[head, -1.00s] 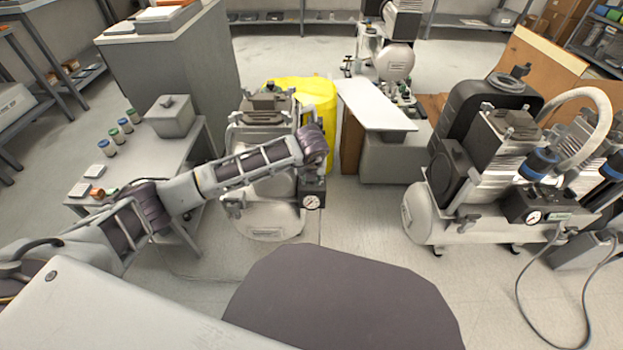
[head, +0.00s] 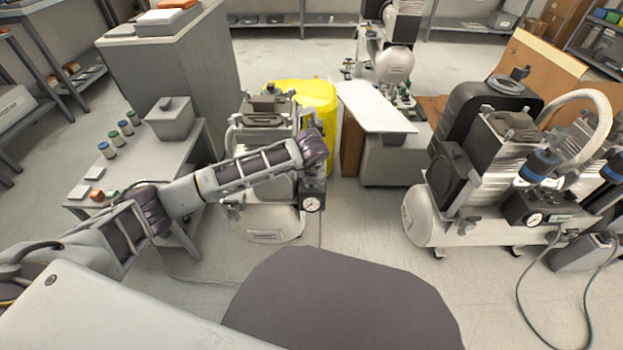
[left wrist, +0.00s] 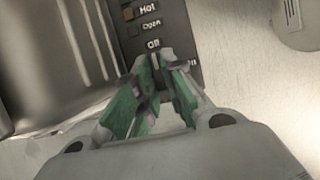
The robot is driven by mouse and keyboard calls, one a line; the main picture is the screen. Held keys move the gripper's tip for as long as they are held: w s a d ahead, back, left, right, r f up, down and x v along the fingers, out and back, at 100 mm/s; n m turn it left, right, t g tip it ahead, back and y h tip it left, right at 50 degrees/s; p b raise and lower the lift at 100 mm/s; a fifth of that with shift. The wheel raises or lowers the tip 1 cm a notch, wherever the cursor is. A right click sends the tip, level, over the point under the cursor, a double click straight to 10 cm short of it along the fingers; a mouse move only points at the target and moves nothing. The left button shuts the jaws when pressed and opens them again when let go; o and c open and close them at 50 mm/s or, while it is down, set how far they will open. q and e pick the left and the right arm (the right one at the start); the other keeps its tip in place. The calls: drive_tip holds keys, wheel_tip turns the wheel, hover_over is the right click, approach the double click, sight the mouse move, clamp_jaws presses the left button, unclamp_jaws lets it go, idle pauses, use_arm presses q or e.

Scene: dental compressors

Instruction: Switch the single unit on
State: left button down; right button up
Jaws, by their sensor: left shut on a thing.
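The single unit (head: 268,222) is a compressor with a pale tank, standing in the middle left of the head view beyond my left arm. A dark control box with a round gauge (head: 312,204) is on its right side. In the left wrist view, a dark panel (left wrist: 166,20) carries labels such as "Hot", "Open" and "Off". My left gripper (left wrist: 162,64) has green fingers closed at the lower part of this panel, on a small dark switch that the fingertips mostly hide. My right gripper is not in view.
A larger twin compressor (head: 425,214) stands at the right, its cable on the floor. A side table (head: 130,165) with small jars and a grey box is at the left. A yellow drum (head: 318,100) and a white-topped bench (head: 375,106) stand behind the unit.

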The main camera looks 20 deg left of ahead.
use_arm(q)
drive_tip(key=shift+a+m, duration=0.1)
drive_tip(key=shift+m, duration=0.4)
drive_tip(key=shift+a+m+h, duration=0.1)
drive_tip(key=shift+m+h, duration=0.45)
drive_tip(key=shift+m, duration=0.65)
drive_tip(key=shift+a+m+h, duration=0.1)
drive_tip(key=shift+m+h, duration=0.45)
drive_tip(key=shift+m, duration=0.65)
drive_tip(key=c, duration=1.5)
unclamp_jaws()
drive_tip(key=shift+d+n, duration=0.15)
drive_tip(key=shift+n, duration=0.55)
